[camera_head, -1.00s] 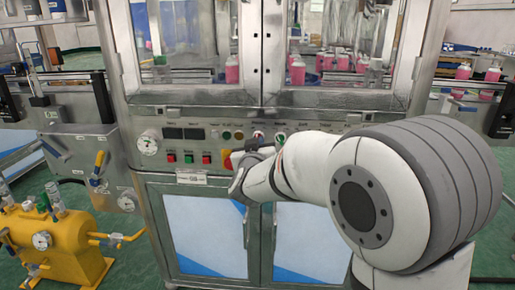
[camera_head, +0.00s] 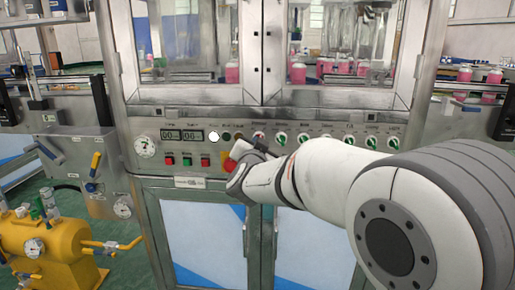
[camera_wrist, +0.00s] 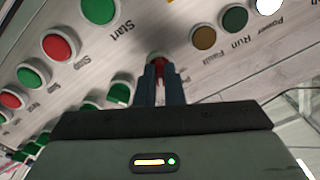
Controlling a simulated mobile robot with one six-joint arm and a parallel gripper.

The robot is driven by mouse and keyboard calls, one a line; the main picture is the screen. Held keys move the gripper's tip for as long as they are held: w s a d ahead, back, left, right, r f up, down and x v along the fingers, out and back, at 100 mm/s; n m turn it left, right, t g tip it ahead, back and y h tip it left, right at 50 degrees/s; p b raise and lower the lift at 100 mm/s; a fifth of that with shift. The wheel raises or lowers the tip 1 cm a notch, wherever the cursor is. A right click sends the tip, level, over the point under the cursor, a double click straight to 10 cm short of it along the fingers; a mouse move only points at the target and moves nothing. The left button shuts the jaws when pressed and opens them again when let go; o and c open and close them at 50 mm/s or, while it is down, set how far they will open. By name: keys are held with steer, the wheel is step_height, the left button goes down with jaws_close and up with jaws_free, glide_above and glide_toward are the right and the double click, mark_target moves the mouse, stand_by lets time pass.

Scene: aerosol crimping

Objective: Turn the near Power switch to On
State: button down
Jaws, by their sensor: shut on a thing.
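My gripper (camera_wrist: 160,72) is shut on a small reddish knob (camera_wrist: 158,58) on the sloping panel in the wrist view. The knob is in line with the lamps, where the near Power switch fits. Its pointer is hidden by the fingers. In the head view my gripper (camera_head: 250,152) is at the panel (camera_head: 300,133), and its fingertips are hard to make out. The white lamp (camera_head: 214,136) is lit, and it also shows beside the Power label in the wrist view (camera_wrist: 268,5). Two displays (camera_head: 171,135) show digits.
A red emergency button (camera_head: 229,164) on yellow is close beside my gripper. Several green-marked switches (camera_head: 304,140) run to the right. Red and green push buttons (camera_head: 187,161) are at lower left. Cabinet doors (camera_head: 205,235) are below, and a yellow tank (camera_head: 45,245) stands at left.

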stand_by(0.5)
steer(key=c, duration=1.5)
jaws_free()
steer(key=shift+c, duration=0.2)
steer(key=s+p, duration=0.2)
steer(key=s, duration=0.6)
steer(key=shift+a, duration=0.15)
steer(key=shift+w, duration=0.1)
steer(key=s+d+r+n+g+y+p, duration=0.5)
steer(key=r+p, duration=0.4)
steer(key=p, duration=0.7)
steer(key=s+d+r+g+h+p, duration=0.2)
steer(key=s+d+g+p, duration=0.3)
steer(key=s, duration=0.5)
steer(key=s+d+r+n+g+h+p, duration=0.1)
steer(key=s+d+r+g+p, duration=0.3)
steer(key=s+d+p, duration=0.5)
steer(key=s+g+h+p, duration=0.1)
steer(key=s+p, duration=0.1)
steer(key=shift+s+r, duration=0.3)
